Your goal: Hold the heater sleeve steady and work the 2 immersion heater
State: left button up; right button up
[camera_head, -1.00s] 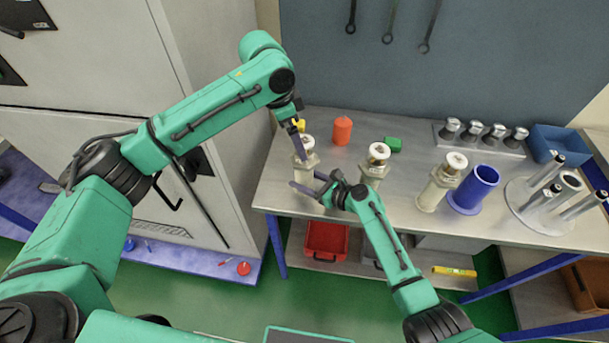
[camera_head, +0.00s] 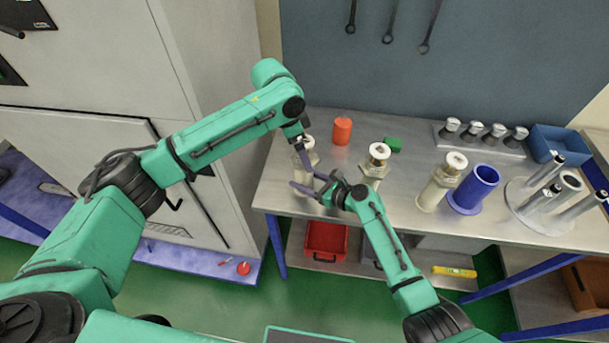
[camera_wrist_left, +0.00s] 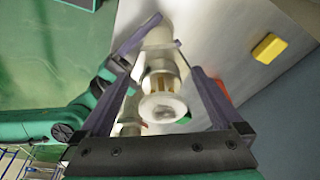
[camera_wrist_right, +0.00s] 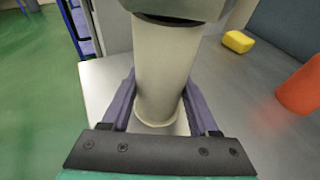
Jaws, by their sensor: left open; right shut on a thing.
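The heater sleeve (camera_head: 301,170) is a cream upright cylinder at the bench's left end. The immersion heater (camera_wrist_left: 163,107), with a metal hex collar and round white cap, sits on its top. My right gripper (camera_wrist_right: 158,110) is shut on the sleeve's cream body, one purple finger on each side. My left gripper (camera_wrist_left: 163,80) is open, its fingers on either side of the heater's head, with visible gaps. In the head view my left gripper (camera_head: 306,160) partly hides the head. Two similar cream units, one in the middle (camera_head: 376,164) and one to the right (camera_head: 436,188), stand upright.
A blue cup (camera_head: 476,187), a rack of metal knobs (camera_head: 480,147), a blue bin (camera_head: 556,144) and a post stand (camera_head: 540,220) fill the bench's right side.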

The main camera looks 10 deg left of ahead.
pick_arm(q)
jog(key=shift+s+f, duration=0.15)
jog(key=shift+f, duration=0.1)
pick_arm(e)
jog(key=shift+s+f, duration=0.1)
pick_arm(q)
jog(key=c, duration=0.9)
jog(key=shift+r, duration=0.3)
jog(key=c, duration=0.6)
jog(key=shift+r, duration=0.15)
grip_shut()
jog(key=shift+r, duration=6.05)
jog(key=shift+r, duration=0.1)
notch_tip(320, 180, up, 5)
jog(key=shift+f, duration=0.1)
